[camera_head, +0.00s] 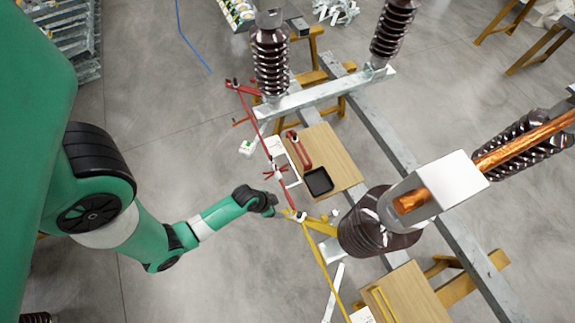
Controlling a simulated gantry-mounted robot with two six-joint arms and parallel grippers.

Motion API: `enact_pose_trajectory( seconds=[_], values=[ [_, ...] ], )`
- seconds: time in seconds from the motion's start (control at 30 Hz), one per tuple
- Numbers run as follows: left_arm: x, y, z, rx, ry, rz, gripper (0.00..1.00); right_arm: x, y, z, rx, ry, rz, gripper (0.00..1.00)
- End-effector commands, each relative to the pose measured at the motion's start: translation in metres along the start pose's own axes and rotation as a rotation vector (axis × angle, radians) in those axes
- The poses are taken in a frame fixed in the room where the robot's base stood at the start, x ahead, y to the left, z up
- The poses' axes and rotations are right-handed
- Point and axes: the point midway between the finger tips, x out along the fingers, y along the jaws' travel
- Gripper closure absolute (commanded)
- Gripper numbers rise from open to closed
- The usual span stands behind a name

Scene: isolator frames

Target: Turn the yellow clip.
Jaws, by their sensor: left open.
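The yellow clip (318,226) is at the centre, beside the lower dark ribbed insulator. A long yellow bar (323,266) runs down from its left end toward the bottom edge. My left gripper (275,205) is at the end of the green arm coming in from the left. It is open, at the clip's left end and very close to it. The gripper is small here, and I cannot tell whether it touches the clip. My right gripper is not in view.
A red linkage (262,135) runs above the clip. A wooden board (335,150) with a black tray (318,181) lies to the upper right. A metal block with a copper bar (520,142) stands at right. Grey floor is clear below the left arm.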

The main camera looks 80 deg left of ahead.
Motion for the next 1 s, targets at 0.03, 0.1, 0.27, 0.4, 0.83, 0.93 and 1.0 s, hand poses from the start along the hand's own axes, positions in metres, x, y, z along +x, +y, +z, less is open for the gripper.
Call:
enact_pose_trajectory(
  seconds=[0.03, 0.1, 0.27, 0.4, 0.83, 0.93, 1.0],
  values=[
    [0.012, 0.0, 0.002, 0.001, 0.001, 0.0, 0.3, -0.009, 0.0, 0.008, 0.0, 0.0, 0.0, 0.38],
    [0.025, 0.0, 0.002, 0.002, 0.002, 0.0, 0.3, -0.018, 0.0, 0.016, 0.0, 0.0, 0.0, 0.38],
    [0.059, 0.0, 0.001, 0.001, 0.001, 0.001, 0.3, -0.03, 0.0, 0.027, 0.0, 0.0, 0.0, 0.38],
    [0.087, 0.001, 0.0, 0.001, 0.002, 0.001, 0.3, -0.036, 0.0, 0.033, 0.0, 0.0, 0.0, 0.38],
    [0.111, 0.001, -0.002, -0.002, 0.004, 0.001, 0.3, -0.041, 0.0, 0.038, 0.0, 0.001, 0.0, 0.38],
    [0.111, 0.001, -0.002, -0.002, 0.004, 0.001, 0.35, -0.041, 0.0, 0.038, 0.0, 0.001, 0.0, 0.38],
    [0.11, 0.001, -0.002, -0.002, 0.004, 0.001, 0.48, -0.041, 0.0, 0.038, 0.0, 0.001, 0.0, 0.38]
  ],
)
